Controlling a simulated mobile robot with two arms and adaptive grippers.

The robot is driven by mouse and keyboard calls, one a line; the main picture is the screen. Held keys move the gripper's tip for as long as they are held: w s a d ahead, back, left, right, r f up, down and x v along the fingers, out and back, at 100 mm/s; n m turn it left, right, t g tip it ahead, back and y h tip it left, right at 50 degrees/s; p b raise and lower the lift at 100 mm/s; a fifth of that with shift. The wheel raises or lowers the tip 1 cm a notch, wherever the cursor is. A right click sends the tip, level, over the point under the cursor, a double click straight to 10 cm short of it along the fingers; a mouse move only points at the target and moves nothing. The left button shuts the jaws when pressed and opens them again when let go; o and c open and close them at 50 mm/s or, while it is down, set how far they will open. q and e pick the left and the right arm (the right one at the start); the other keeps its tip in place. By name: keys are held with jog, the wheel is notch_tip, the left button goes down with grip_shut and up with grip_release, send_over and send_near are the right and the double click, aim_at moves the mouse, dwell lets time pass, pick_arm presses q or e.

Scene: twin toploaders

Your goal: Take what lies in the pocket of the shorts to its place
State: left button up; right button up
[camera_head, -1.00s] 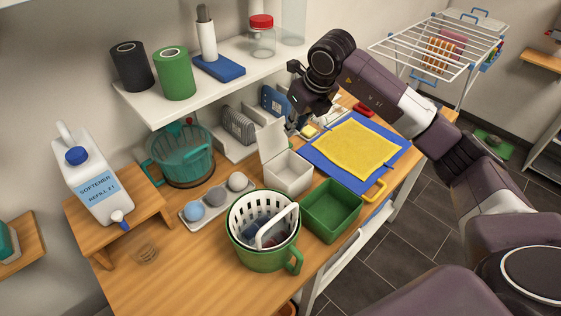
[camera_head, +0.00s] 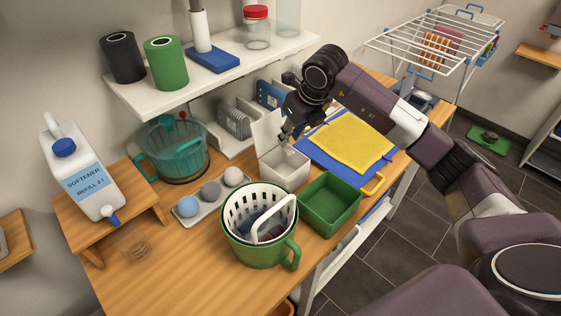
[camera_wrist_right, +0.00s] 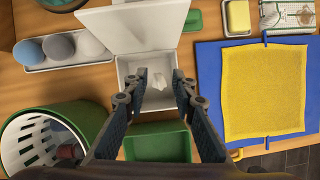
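My right gripper (camera_head: 287,143) is over the white box (camera_head: 290,176), whose lid stands open. In the right wrist view the two fingers (camera_wrist_right: 160,98) are apart, with nothing pinched between them. A small crumpled whitish piece (camera_wrist_right: 158,83) shows between the fingers, seemingly inside the box; whether it rests on the bottom is hard to tell. A yellow cloth (camera_head: 350,141) lies flat on a blue board (camera_head: 316,154) right of the box. I cannot make out shorts or a pocket. My left gripper is out of view.
A green tray (camera_head: 329,204) and a green bucket (camera_head: 262,252) with a white basket (camera_head: 242,207) stand in front of the box. A tray of balls (camera_head: 209,193) is at left. A shelf (camera_head: 221,76) hangs behind. A yellow soap (camera_wrist_right: 237,16) lies near the board.

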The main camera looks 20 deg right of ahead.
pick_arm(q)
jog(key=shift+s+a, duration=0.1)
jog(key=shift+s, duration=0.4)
pick_arm(e)
jog(key=shift+o, duration=0.8)
jog(key=shift+s+r, duration=0.1)
jog(key=shift+r, duration=0.1)
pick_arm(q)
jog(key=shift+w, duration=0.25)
pick_arm(e)
jog(key=v, duration=1.1)
jog(key=shift+r, duration=0.3)
jog(key=shift+s, duration=0.1)
